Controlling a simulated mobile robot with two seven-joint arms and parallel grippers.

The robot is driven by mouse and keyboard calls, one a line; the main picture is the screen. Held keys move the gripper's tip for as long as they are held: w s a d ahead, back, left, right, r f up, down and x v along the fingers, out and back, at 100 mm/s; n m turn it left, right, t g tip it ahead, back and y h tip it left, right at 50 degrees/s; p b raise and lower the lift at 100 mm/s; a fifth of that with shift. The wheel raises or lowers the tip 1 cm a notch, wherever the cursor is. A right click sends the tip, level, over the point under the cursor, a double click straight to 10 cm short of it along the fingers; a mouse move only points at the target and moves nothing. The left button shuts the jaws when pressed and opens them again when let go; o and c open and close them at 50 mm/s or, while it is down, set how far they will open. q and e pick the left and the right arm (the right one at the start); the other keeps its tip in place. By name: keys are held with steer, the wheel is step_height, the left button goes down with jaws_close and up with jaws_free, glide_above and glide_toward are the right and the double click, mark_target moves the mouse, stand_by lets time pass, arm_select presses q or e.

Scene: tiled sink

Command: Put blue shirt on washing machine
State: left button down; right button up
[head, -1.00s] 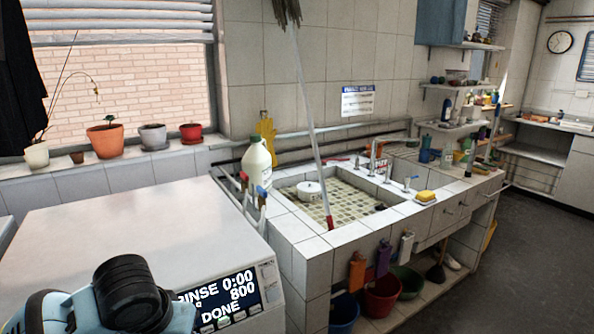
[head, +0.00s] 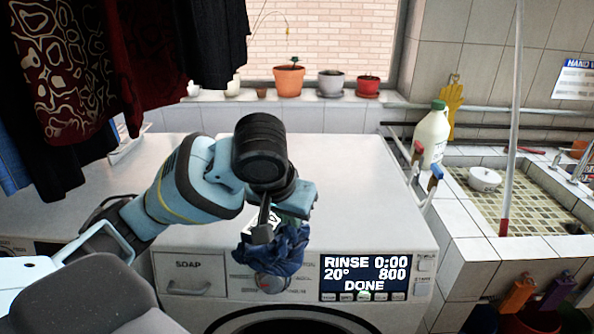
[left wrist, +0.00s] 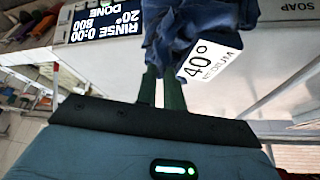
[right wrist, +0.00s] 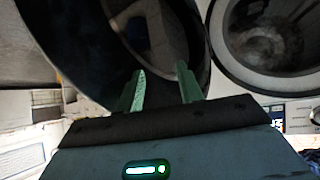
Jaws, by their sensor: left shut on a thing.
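The blue shirt (head: 284,254) is a crumpled bundle with a white "40°" tag. It hangs from my left gripper (head: 268,225) at the front of the washing machine (head: 345,185), around the height of its top front edge. In the left wrist view my left gripper (left wrist: 160,88) is shut on the shirt (left wrist: 195,25). I cannot tell whether the shirt touches the machine. The machine's white top is bare where it shows; its display reads "RINSE 0:00 DONE". My right gripper (right wrist: 162,82) is open and empty, low by a dark round opening and a round glass door (right wrist: 275,40).
Dark and red patterned clothes (head: 80,60) hang at the upper left. A milk bottle (head: 432,132) and taps (head: 425,165) stand right of the machine, beside the tiled sink (head: 480,215). Flowerpots (head: 289,80) line the windowsill behind.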

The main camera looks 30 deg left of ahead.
arm_select(q)
steer(key=shift+w, duration=0.1)
steer(key=w+a+f, duration=0.1)
steer(key=w+a, duration=0.7)
steer(key=w, duration=0.5)
steer(key=shift+a+f, duration=0.2)
steer(key=shift+f, duration=0.05)
steer(key=shift+f, duration=0.1)
steer(key=shift+f, duration=1.65)
steer(key=shift+f, duration=0.1)
steer(key=c, duration=1.5)
jaws_free()
